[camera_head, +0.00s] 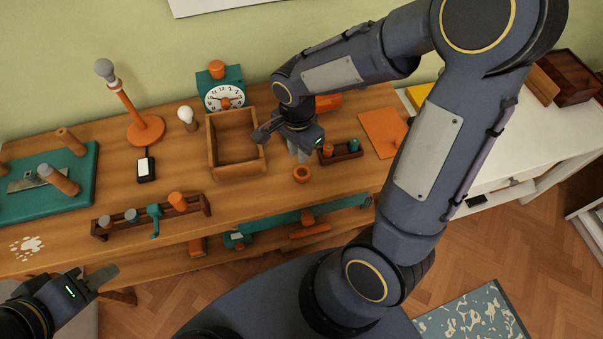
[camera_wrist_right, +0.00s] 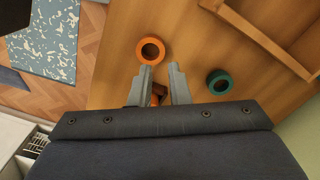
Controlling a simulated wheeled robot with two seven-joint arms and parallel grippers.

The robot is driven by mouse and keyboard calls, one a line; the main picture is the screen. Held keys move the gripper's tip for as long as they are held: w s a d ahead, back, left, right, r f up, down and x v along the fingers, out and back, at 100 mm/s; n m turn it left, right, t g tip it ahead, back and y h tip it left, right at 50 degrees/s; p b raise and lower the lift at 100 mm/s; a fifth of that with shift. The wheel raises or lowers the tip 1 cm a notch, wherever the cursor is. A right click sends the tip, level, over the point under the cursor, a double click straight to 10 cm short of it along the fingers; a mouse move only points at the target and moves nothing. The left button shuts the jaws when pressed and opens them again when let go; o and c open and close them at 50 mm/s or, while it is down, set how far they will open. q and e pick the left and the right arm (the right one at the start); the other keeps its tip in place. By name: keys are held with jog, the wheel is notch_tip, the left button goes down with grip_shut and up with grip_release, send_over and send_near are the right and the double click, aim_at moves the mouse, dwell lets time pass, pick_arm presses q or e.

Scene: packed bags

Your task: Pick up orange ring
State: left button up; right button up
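The orange ring (camera_head: 302,174) lies flat on the wooden workbench, near its front edge. It also shows in the right wrist view (camera_wrist_right: 150,51), beyond the fingertips and slightly left of them. My right gripper (camera_head: 300,156) points down just behind and above the ring, apart from it. In the right wrist view its two fingers (camera_wrist_right: 160,70) stand apart with nothing held between them. A teal ring (camera_wrist_right: 219,82) lies to the right of the fingers in that view. My left gripper (camera_head: 108,275) is at the lower left, away from the ring; its finger gap is unclear.
An open wooden box (camera_head: 236,171) stands left of my right gripper. A small dark tray (camera_head: 347,152) with orange and teal pieces is to its right. A clock (camera_head: 226,97) stands behind. A tool rack (camera_head: 150,216) runs along the front left.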

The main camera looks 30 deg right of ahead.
aim_at(298, 168)
notch_tip(298, 168, down, 7)
jog(key=shift+w+r, duration=0.1)
jog(key=shift+r, duration=0.05)
grip_shut()
